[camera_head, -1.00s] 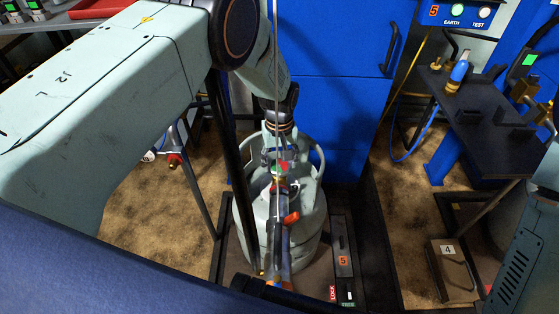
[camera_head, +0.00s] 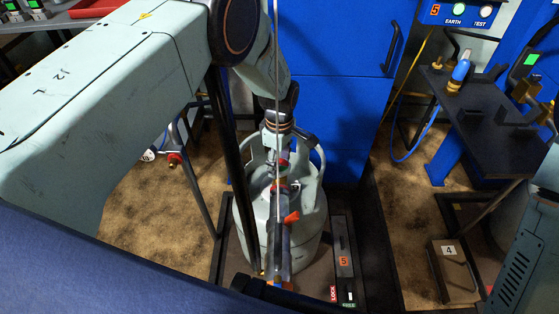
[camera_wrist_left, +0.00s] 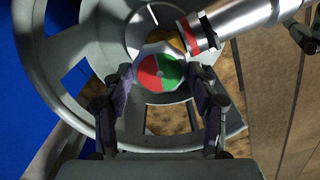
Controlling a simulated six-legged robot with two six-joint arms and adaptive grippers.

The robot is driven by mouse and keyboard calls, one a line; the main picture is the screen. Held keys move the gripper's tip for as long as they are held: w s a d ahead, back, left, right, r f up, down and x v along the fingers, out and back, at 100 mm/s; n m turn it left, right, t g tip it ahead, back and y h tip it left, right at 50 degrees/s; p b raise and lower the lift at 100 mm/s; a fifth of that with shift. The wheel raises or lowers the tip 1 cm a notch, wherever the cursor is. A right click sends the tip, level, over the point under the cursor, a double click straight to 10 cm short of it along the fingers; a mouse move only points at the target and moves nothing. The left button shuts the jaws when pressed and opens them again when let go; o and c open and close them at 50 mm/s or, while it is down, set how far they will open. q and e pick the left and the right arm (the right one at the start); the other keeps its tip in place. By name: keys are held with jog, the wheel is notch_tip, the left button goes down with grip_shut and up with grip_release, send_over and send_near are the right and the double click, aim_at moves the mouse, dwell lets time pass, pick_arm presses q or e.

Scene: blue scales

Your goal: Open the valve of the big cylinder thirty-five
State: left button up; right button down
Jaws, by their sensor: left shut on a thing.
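The big grey cylinder (camera_head: 308,215) stands upright on the platform of scale 5, in the middle of the head view. Its valve knob (camera_wrist_left: 160,72) has a red and green face and sits inside the cylinder's collar in the left wrist view. My left gripper (camera_wrist_left: 160,88) is shut on the knob, with one finger on each side. In the head view the left gripper (camera_head: 280,158) comes down from above onto the valve and hides most of the knob. A filling connector with a red lever (camera_head: 291,217) is at the valve. My right gripper is not in view.
A blue cabinet (camera_head: 325,110) stands close behind the cylinder. A dark shelf (camera_head: 495,135) with fittings is at the right. A dark post (camera_head: 228,165) rises just left of the cylinder. A box marked 4 (camera_head: 452,270) stands at lower right.

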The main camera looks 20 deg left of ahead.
pick_arm(q)
jog(key=shift+n, duration=0.6)
jog(key=o, duration=1.2)
jog(key=shift+c, duration=0.2)
